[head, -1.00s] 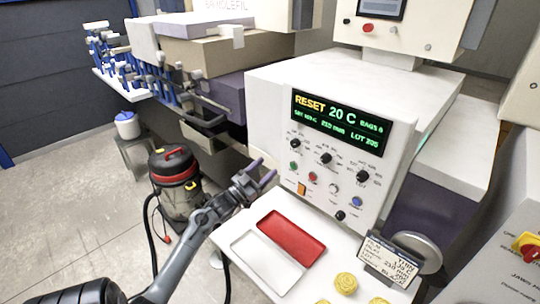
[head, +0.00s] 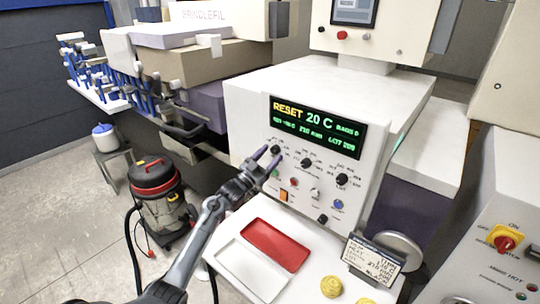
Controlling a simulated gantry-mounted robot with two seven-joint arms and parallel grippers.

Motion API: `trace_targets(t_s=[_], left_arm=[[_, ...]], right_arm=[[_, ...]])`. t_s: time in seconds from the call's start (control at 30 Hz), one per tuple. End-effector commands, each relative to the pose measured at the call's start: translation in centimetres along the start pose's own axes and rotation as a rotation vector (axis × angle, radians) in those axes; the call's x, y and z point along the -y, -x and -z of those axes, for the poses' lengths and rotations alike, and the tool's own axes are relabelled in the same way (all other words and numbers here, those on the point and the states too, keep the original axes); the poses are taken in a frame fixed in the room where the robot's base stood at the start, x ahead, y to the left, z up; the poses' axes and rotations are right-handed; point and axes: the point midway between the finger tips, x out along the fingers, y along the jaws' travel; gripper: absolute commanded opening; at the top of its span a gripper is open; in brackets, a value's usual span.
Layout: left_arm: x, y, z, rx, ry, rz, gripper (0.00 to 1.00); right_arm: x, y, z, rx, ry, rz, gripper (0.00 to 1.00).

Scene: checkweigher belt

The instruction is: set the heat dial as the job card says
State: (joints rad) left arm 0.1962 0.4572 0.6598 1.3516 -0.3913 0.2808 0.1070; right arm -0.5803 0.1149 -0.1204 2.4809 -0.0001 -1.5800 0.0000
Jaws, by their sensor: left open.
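The control panel (head: 300,195) has three black dials: a left dial (head: 277,149), a middle dial (head: 306,163) and a right dial (head: 342,179). Which one is the heat dial is too small to read. The display (head: 317,126) reads RESET and 20 C above smaller text. The job card (head: 372,263) stands on the ledge at lower right; its print is mostly illegible. My left gripper (head: 268,161) is open and empty, its fingertips just below and left of the left dial. Contact cannot be told. My right gripper is not in view.
A red tray (head: 277,245) and a white tray (head: 252,272) lie on the ledge below the panel. Yellow round pieces (head: 331,286) lie near the card. A vacuum cleaner (head: 160,195) stands on the floor at left. A red switch (head: 504,243) is at far right.

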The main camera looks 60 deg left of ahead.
Motion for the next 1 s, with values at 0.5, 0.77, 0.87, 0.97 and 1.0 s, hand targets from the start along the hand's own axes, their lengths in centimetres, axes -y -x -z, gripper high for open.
trace_targets(t_s=[0.5, 0.77, 0.87, 0.97, 1.0], left_arm=[[-0.01, -0.51, 0.01, 0.000, -0.001, -0.001, 0.43], [-0.01, -0.50, 0.02, 0.000, -0.001, -0.001, 0.05], [-0.02, -0.51, 0.03, 0.000, 0.002, 0.001, 0.05], [-0.04, -0.53, 0.08, 0.000, 0.014, 0.006, 0.05], [-0.05, -0.54, 0.10, 0.000, 0.023, 0.010, 0.05]], right_arm=[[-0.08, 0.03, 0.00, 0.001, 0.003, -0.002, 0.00], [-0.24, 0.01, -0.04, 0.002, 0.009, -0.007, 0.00], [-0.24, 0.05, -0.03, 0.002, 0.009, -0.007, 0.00], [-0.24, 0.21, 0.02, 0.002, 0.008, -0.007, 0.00], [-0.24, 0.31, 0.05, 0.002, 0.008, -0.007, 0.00]])
